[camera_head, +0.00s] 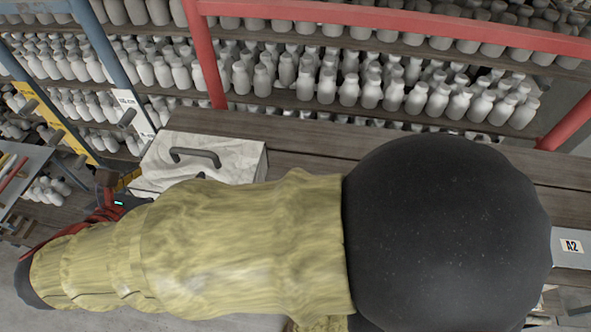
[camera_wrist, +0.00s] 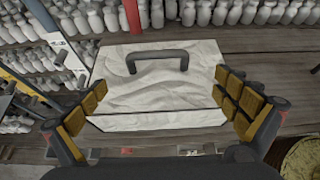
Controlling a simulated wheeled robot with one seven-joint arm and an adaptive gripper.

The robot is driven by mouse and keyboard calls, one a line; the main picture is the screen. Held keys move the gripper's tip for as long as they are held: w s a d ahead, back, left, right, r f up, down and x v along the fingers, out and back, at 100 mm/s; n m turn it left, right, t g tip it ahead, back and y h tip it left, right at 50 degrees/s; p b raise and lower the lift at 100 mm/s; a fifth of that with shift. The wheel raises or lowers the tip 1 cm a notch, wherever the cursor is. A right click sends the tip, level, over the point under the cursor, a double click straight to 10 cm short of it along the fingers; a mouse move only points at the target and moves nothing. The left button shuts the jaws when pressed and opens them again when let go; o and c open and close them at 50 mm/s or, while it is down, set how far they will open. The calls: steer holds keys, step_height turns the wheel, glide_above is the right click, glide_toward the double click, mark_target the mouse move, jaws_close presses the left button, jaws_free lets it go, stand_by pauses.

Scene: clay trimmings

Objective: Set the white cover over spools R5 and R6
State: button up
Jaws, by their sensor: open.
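The white cover (camera_head: 225,150) is a boxy lid with a wrinkled white surface and a dark handle (camera_head: 196,157) on top. It sits on the wooden surface left of centre in the head view, partly hidden by my arm. In the wrist view the cover (camera_wrist: 150,90) fills the middle, its handle (camera_wrist: 157,58) toward the far side. My gripper (camera_wrist: 163,95) is open, its yellow-padded fingers apart on the left and right over the cover's near part. Spools R5 and R6 cannot be made out.
Shelves of many white bottle-like pieces (camera_head: 350,90) stand behind, framed by red posts (camera_head: 206,60) and a blue post (camera_head: 98,45). The wooden planks (camera_head: 320,145) right of the cover are bare. An A2 label (camera_head: 571,246) shows at the right edge.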

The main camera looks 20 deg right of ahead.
steer(key=d+m+g, duration=0.1)
steer(key=d, duration=0.2)
steer(key=d+m+g, duration=0.1)
steer(key=d+m, duration=0.1)
steer(key=d, duration=0.1)
steer(key=d+m, duration=0.1)
steer(key=d, duration=0.2)
steer(key=shift+w+m+g, duration=0.3)
steer(key=shift+g, duration=0.1)
steer(key=s+d+m+y, duration=0.2)
steer(key=s+d+m, duration=0.2)
steer(key=d+m, duration=0.2)
steer(key=s+d+m+g+y, duration=0.1)
steer(key=s+d+m+y, duration=0.1)
steer(key=s+d+m, duration=0.2)
steer(key=s+d+m+g+y, duration=0.1)
steer(key=s+d+m, duration=0.3)
steer(key=d+m, duration=0.6)
steer(key=m+y, duration=0.1)
steer(key=m, duration=0.4)
steer(key=shift+s+d+f, duration=0.15)
steer(key=shift+s, duration=0.1)
